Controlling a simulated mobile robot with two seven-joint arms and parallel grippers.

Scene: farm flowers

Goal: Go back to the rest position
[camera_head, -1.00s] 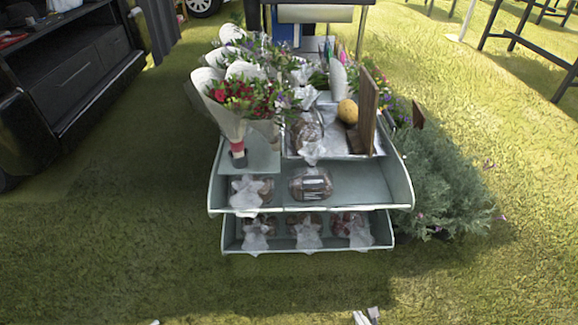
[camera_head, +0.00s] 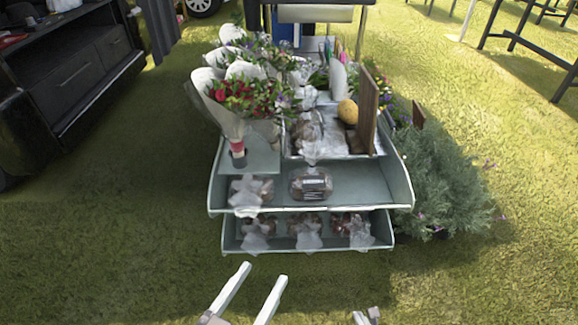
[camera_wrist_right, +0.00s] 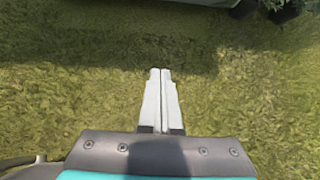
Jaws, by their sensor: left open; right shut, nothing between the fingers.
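My left gripper (camera_head: 256,291) is at the bottom of the head view, in front of the flower stand, with its two white fingers spread apart and nothing between them. My right gripper (camera_head: 368,316) shows only its fingertips at the bottom edge of the head view, to the right of the left one. In the right wrist view its two fingers (camera_wrist_right: 160,72) lie together over grass, with nothing held. Both grippers are apart from the stand.
A tiered grey-green stand (camera_head: 350,183) holds wrapped bouquets (camera_head: 245,95) and bagged packages (camera_head: 311,183). A bushy plant (camera_head: 445,185) stands at its right. A black cabinet (camera_head: 75,75) is at the left. Grass in front of the stand is open.

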